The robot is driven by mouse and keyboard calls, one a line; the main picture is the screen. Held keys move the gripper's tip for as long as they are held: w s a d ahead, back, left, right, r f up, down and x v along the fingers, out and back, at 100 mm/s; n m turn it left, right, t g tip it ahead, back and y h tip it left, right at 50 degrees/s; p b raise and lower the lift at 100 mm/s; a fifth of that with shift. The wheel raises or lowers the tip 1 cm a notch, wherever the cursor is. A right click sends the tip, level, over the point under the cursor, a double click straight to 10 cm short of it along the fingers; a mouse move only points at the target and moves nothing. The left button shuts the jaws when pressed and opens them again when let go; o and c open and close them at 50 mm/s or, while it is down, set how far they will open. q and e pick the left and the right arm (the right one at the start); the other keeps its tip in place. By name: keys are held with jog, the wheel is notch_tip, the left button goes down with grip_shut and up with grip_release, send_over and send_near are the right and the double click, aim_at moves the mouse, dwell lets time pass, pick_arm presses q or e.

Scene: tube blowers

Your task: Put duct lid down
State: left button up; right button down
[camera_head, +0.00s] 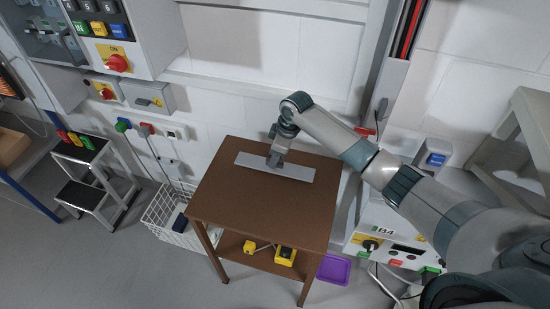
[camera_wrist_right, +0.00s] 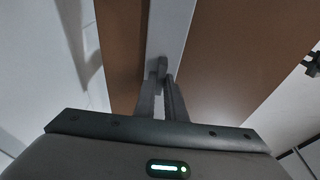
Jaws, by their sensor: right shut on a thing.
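The duct lid (camera_head: 291,171) is a long, flat, light grey strip over the far part of the brown table (camera_head: 236,200). I cannot tell whether it touches the table top. In the right wrist view the fingers (camera_wrist_right: 165,92) close on a small grey raised part of the lid (camera_wrist_right: 171,30), with the brown table top on both sides. My left gripper is not in view.
Yellow items (camera_head: 284,256) lie on the table's lower shelf. A white wire basket (camera_head: 170,215) stands left of the table, and a step stool (camera_head: 92,178) stands farther left. A purple tray (camera_head: 334,269) is on the floor at right. The near table top is clear.

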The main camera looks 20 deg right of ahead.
aim_at(284, 169)
jog(key=shift+f, duration=0.4)
jog(key=c, duration=1.8)
grip_release()
jog(key=b+v, duration=0.2)
jog(key=v, duration=1)
jog(key=shift+s, duration=0.1)
